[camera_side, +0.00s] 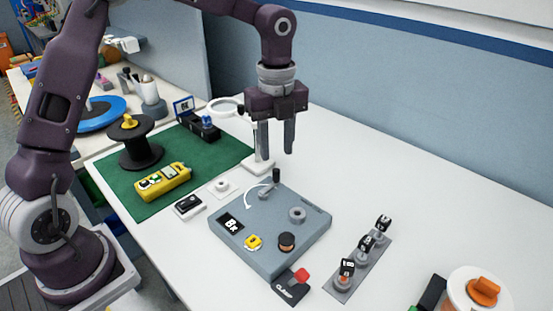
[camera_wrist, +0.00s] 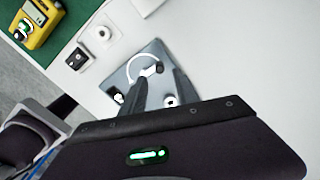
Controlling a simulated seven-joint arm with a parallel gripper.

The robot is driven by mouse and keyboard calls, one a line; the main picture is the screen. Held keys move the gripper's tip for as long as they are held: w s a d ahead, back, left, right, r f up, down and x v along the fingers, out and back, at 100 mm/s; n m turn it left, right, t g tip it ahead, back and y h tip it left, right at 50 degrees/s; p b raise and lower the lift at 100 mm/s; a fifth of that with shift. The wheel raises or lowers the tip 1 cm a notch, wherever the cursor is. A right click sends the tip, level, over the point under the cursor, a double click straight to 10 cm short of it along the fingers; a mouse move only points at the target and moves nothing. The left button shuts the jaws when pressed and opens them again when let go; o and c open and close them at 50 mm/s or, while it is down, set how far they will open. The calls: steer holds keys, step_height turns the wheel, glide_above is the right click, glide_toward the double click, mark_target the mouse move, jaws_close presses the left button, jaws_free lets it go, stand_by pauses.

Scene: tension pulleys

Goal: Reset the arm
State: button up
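My gripper (camera_side: 277,155) hangs pointing down above the far edge of the grey pulley board (camera_side: 240,256). Its two fingers are apart and nothing shows between them. In the wrist view the fingers (camera_wrist: 158,80) spread over the board (camera_wrist: 128,75). The board carries a lever with a black upright handle (camera_side: 276,176) beside a white curved arrow, a grey ring-shaped pulley (camera_side: 297,214), a dark round part with a copper-coloured top (camera_side: 286,241) and a yellow part (camera_side: 253,242). The gripper appears clear of the board. In the wrist view the gripper body hides the board's near part.
A clamp with a red tab (camera_side: 301,275) sits at the board's front corner. A grey strip with several labelled pegs (camera_side: 360,258) lies to the right. A yellow meter (camera_side: 162,181) and black spool (camera_side: 138,150) stand on a green mat (camera_side: 205,150). A white-and-orange spool (camera_side: 482,291) is front right.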

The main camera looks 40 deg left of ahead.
steer(key=shift+r, duration=0.1)
steer(key=shift+s+r, duration=0.2)
steer(key=shift+r, duration=0.1)
steer(key=s+a+r+n+t+y, duration=0.2)
steer(key=s+r+n, duration=0.65)
steer(key=s, duration=0.25)
steer(key=s+n+t+h, duration=0.2)
steer(key=s+n+t, duration=0.1)
steer(key=s+n, duration=1.1)
steer(key=shift+s+a+t, duration=0.15)
steer(key=shift+s+t, duration=0.15)
steer(key=shift+s, duration=0.05)
steer(key=shift+r, duration=0.15)
